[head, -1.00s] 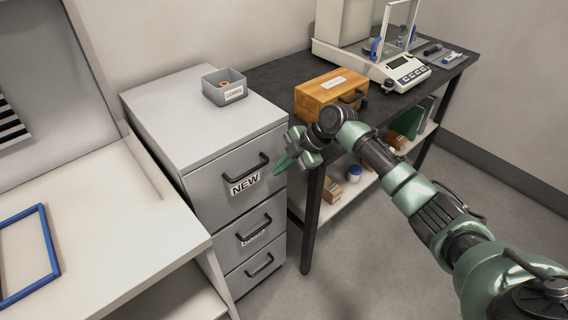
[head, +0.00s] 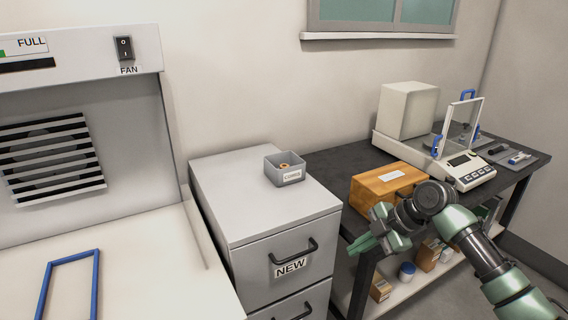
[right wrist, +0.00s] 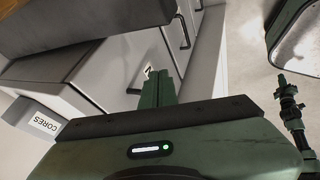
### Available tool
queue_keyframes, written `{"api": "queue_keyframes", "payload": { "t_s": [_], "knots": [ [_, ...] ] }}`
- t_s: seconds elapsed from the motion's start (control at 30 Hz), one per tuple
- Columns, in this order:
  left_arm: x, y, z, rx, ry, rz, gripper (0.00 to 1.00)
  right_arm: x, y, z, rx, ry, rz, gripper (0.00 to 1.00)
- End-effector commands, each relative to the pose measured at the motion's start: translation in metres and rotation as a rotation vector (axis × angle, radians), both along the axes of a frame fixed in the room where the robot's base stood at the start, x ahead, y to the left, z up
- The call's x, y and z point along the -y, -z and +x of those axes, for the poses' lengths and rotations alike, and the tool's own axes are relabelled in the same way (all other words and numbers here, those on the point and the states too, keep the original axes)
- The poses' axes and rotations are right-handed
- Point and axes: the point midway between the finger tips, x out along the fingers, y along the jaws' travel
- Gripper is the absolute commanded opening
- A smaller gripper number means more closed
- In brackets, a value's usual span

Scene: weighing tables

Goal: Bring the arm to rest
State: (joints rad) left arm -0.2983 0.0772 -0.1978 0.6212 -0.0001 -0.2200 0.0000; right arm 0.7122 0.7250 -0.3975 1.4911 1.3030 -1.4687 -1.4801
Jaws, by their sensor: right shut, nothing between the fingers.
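My right gripper (head: 362,246) is in the head view, in front of the dark table and to the right of the grey drawer cabinet (head: 262,215). Its green fingers are together, with nothing between them. In the right wrist view the closed fingers (right wrist: 161,88) point toward the cabinet's drawer fronts. My right arm comes in from the lower right and hides part of the wooden box and the table's front edge. My left gripper does not show in the head view.
A grey bin (head: 285,169) labelled CORES stands on the cabinet. A wooden box (head: 385,184) and a balance (head: 466,170) stand on the dark table (head: 330,163). Small jars and boxes are on its lower shelf. A blue frame (head: 96,285) lies on the white bench at left.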

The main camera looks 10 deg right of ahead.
Motion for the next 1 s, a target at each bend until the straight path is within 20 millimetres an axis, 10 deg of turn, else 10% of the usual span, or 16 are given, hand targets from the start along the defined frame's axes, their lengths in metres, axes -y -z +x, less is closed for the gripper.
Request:
{"api": "queue_keyframes", "payload": {
  "t_s": [0.17,0.4,0.6,1.0],
  "knots": [
    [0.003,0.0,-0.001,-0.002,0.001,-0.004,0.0,-0.041,0.07,-0.046,-0.127,0.092,-0.025,0.0],
    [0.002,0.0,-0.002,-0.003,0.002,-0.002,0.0,-0.098,0.159,-0.159,-0.317,0.487,-0.019,0.0],
    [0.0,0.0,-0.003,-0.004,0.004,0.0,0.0,-0.101,0.176,-0.232,-0.403,0.872,0.027,0.0],
    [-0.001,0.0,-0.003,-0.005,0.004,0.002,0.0,-0.072,0.168,-0.311,-0.459,1.38,0.089,0.0]
  ]
}}
